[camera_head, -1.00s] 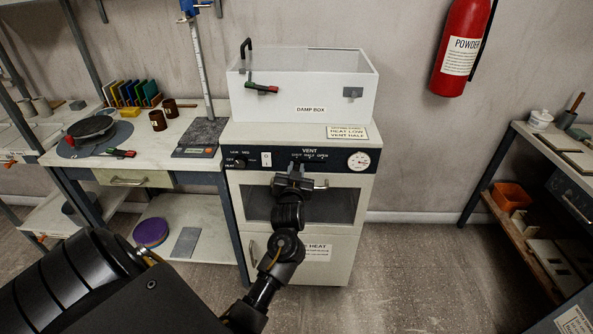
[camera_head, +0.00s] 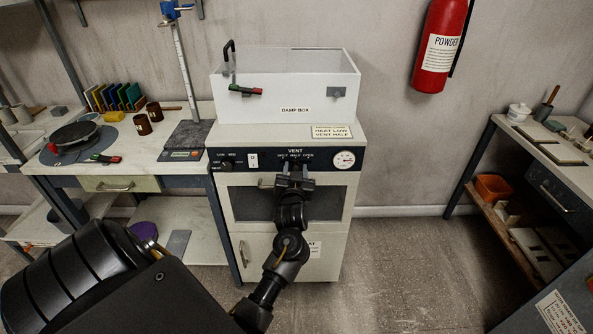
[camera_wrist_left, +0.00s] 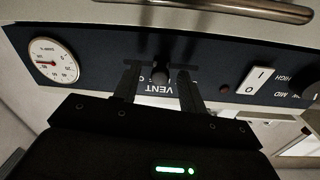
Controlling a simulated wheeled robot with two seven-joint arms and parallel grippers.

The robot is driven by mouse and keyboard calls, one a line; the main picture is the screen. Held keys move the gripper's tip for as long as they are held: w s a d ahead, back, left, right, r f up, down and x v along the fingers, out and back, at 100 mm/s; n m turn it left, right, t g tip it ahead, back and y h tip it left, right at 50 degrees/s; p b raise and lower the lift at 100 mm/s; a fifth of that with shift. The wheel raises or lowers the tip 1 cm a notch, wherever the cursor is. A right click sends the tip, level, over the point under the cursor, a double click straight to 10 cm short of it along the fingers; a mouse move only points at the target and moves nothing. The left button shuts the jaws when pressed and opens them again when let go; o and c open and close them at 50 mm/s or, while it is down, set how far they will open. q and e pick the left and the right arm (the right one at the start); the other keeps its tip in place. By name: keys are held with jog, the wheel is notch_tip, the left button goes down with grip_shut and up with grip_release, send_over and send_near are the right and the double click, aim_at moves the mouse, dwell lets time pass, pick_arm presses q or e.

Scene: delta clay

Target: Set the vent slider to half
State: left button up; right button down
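The vent slider (camera_wrist_left: 160,73) is a small dark knob on the dark control panel (camera_head: 262,162) of the white cabinet, under the VENT label with its scale ending in OPEN. My left gripper (camera_head: 295,166) is at the panel, just below that label, and hides the knob in the head view. In the left wrist view, turned upside down, the left gripper (camera_wrist_left: 160,70) is open, one finger on each side of the knob with a gap to both. The knob's exact setting is hard to read. My right gripper is not in view.
The panel also carries a white rocker switch (camera_head: 252,160), a HEAT knob (camera_head: 227,165) and a round dial (camera_head: 345,159). A sign (camera_head: 332,132) reads "HEAT LOW VENT HALF". The oven door handle (camera_wrist_left: 240,8) lies close below the panel. The damp box (camera_head: 285,92) stands on top.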

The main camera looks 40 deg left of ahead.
pick_arm(q)
jog(key=v, duration=1)
jog(key=shift+s+d+b, duration=0.25)
jog(key=shift+s+b, duration=0.05)
jog(key=d+f+m+g+h, duration=0.1)
jog(key=d+f+m+h, duration=0.25)
jog(key=f, duration=0.95)
jog(key=d+f+m+g+h, duration=0.15)
jog(key=d+f+h, duration=0.3)
jog(key=f, duration=0.85)
jog(key=s+d+f+m+g, duration=0.1)
jog(key=s+d+f, duration=0.15)
jog(key=f, duration=0.35)
jog(key=s+d+f+m+g, duration=0.1)
jog(key=s+f, duration=0.3)
jog(key=f, duration=0.1)
jog(key=s+d+f+m+g+h, duration=0.1)
jog(key=s+d+f+g+h, duration=0.2)
jog(key=s+f, duration=1.15)
jog(key=s+a+f+g, duration=0.1)
jog(key=s+f+g, duration=0.1)
jog(key=s, duration=0.8)
jog(key=s+a+f+g+p, duration=0.1)
jog(key=s+a+f+g, duration=0.1)
jog(key=s, duration=0.9)
jog(key=shift+s+f+m+g, duration=0.3)
jog(key=shift+f+g, duration=0.45)
